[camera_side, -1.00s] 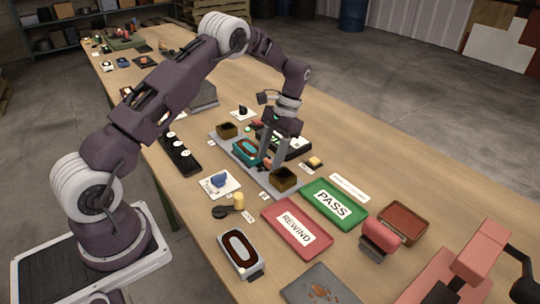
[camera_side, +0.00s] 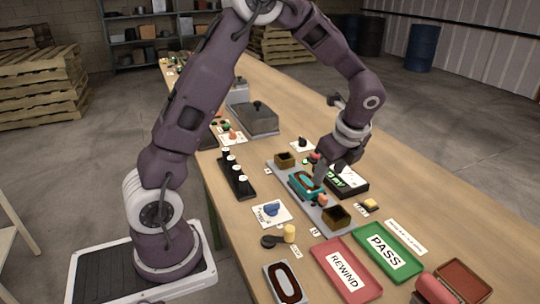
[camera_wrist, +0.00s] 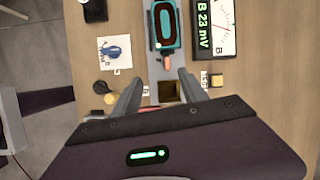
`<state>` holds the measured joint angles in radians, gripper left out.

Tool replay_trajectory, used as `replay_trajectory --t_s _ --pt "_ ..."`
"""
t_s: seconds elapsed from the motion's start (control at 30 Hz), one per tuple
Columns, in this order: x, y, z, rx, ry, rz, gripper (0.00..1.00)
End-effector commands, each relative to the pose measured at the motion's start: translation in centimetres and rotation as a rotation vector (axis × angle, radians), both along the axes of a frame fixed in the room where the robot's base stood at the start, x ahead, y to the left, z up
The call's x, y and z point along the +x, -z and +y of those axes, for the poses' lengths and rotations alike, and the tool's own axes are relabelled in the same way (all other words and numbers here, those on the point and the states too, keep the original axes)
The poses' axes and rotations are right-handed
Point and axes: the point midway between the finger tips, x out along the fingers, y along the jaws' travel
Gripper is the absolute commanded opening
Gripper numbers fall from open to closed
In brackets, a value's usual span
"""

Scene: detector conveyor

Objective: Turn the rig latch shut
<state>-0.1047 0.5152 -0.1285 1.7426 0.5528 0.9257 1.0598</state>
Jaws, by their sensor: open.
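The rig is a long grey plate (camera_side: 294,191) with a teal holder (camera_wrist: 154,29) carrying a dark oval ring, and a small brown box at each end. A small orange lever (camera_wrist: 166,63), which looks like the latch, sticks out at the holder's near end; it also shows in the side view (camera_side: 323,200). My gripper (camera_wrist: 160,75) is open, its fingers spread on either side of the plate near this lever. In the side view my gripper (camera_side: 321,176) is over the rig and hides part of it. I see no contact with the lever.
A meter (camera_wrist: 215,28) with a green reading stands right of the rig. A blue piece on a white card (camera_side: 271,213) lies left. The near brown box (camera_side: 337,216) is close to the fingers. Red REWIND (camera_side: 345,270) and green PASS (camera_side: 388,252) trays lie nearer.

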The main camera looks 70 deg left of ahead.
Motion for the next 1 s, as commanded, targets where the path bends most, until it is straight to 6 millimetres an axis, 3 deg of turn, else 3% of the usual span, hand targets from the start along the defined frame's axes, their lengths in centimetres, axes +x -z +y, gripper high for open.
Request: replay_trajectory --t_s 0.2,0.5,0.8,1.0 --pt "-3.2 -4.7 -1.5 -0.051 -0.196 -0.134 0.51" --pt "-8.7 -9.7 -3.7 -0.163 -0.491 -0.318 0.51" --pt "-15.3 -12.7 -6.1 -0.335 -0.818 -0.488 0.51" --pt "-18.3 -13.3 -7.3 -0.436 -0.977 -0.552 0.51"
